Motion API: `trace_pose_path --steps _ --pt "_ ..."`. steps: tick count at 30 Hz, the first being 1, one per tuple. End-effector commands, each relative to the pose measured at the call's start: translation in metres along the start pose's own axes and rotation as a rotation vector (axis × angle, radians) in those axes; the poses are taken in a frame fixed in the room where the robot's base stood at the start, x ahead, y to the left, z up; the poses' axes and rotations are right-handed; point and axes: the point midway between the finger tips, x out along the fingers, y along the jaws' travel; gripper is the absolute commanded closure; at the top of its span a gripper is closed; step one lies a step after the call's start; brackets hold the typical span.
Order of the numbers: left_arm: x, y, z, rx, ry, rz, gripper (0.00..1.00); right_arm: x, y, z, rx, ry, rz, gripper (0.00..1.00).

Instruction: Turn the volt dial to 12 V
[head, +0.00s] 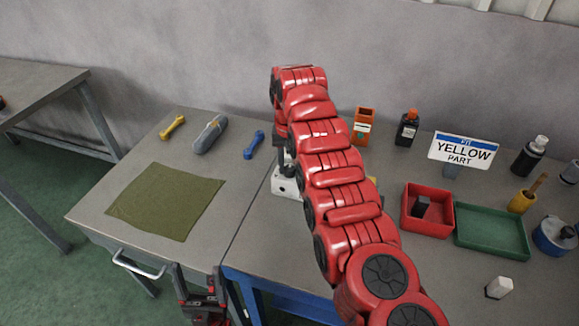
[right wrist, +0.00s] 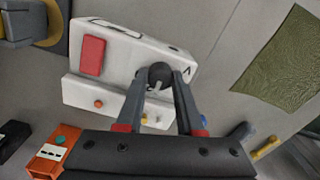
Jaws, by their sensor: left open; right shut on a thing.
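A white instrument box (right wrist: 115,62) shows in the right wrist view, with a red panel, a "V" mark and a dark round dial (right wrist: 158,72) with a pale pointer line. My right gripper (right wrist: 160,80) is shut on the dial, one finger on each side. The numbers around the dial are not readable. In the head view only a corner of the white box (head: 285,184) shows; my red right arm hides the rest, and my right gripper (head: 286,165) is mostly hidden there. My left gripper (head: 204,303) is open and empty at the bottom edge, low in front of the table.
To the right are an orange holder (head: 362,126), a red bin (head: 427,230), a green tray (head: 491,233) and a "YELLOW PART" sign (head: 463,150).

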Motion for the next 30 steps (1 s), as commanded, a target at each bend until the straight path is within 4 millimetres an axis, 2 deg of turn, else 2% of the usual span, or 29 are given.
trace_pose_path --steps 11,12,16,25,30 --pt "0.000 0.000 0.000 0.000 0.000 0.000 0.27 0.000 0.000 0.000 0.002 -0.001 0.000 1.00" --pt "0.000 0.000 0.000 0.000 0.000 0.000 0.27 0.000 0.000 0.000 0.002 -0.001 0.000 0.57" --pt "0.000 0.000 0.000 0.000 0.000 0.000 0.27 0.000 0.000 0.000 0.002 -0.001 0.000 0.34" --pt "0.000 0.000 0.000 0.000 0.000 0.000 0.27 -0.001 0.000 0.000 0.002 0.000 0.000 0.34" --pt "0.000 0.000 0.000 0.000 0.000 0.000 0.27 -0.012 0.000 -0.001 0.003 -0.001 -0.003 0.34"
